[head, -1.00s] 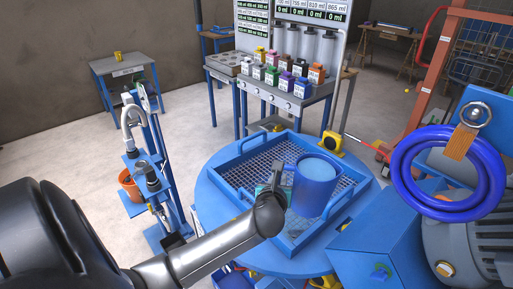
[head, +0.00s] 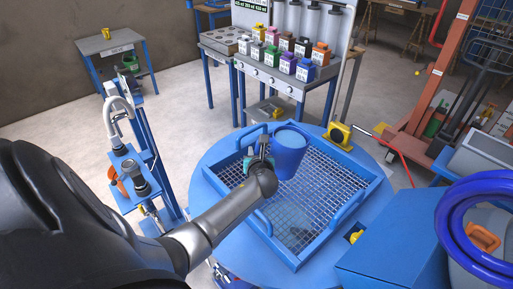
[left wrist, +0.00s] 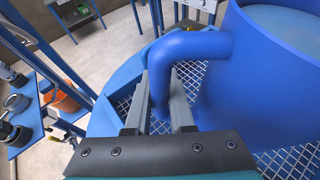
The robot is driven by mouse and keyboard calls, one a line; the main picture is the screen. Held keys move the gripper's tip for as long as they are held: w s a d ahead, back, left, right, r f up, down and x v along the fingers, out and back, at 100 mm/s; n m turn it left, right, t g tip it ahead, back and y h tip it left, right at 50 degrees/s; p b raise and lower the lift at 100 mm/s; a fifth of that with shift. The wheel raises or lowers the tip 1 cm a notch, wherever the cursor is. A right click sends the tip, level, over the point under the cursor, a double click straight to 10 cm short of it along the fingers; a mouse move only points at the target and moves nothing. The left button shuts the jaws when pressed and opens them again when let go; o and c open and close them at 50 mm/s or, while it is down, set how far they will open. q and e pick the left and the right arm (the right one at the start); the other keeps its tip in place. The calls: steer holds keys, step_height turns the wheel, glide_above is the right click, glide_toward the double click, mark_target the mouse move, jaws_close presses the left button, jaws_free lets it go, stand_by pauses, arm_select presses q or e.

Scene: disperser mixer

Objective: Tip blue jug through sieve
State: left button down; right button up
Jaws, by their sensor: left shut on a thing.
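The blue jug (head: 289,155) is upright over the far-left part of the sieve, a wire mesh in a blue frame with raised handles (head: 347,217). I cannot tell whether its base touches the mesh. My left gripper (head: 260,160) is at the jug's left side, shut on its handle. In the left wrist view, the jug's handle (left wrist: 187,48) comes down between my two fingers (left wrist: 158,112), and a pale blue surface shows inside the rim. The sieve mesh (left wrist: 300,160) shows beneath. My right gripper is not in view.
The sieve sits on a round blue table (head: 213,178). A blue box (head: 390,245) and a coiled blue hose (head: 475,230) are at the right. A yellow device (head: 338,133) is at the table's back edge. Coloured bottles (head: 285,55) stand behind. The near mesh is clear.

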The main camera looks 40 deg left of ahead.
arm_select(q)
step_height(320, 180, up, 4)
steer(key=s+a+m+g+y, duration=0.1)
steer(key=a+m+g+y, duration=0.1)
steer(key=m+y, duration=0.15)
steer(key=w+d+m+y+b, duration=0.1)
steer(key=d+m, duration=0.1)
steer(key=m, duration=0.1)
steer(key=w+d+m+y+b, duration=0.1)
steer(key=w+m, duration=0.1)
steer(key=m, duration=0.1)
steer(key=w+d+r+m+y+b, duration=0.1)
steer(key=d+m, duration=0.1)
steer(key=m, duration=0.1)
steer(key=shift+w+d+g, duration=0.35)
steer(key=shift+w+g, duration=0.05)
step_height(320, 180, up, 4)
steer(key=p, duration=0.5)
steer(key=shift+r, duration=0.15)
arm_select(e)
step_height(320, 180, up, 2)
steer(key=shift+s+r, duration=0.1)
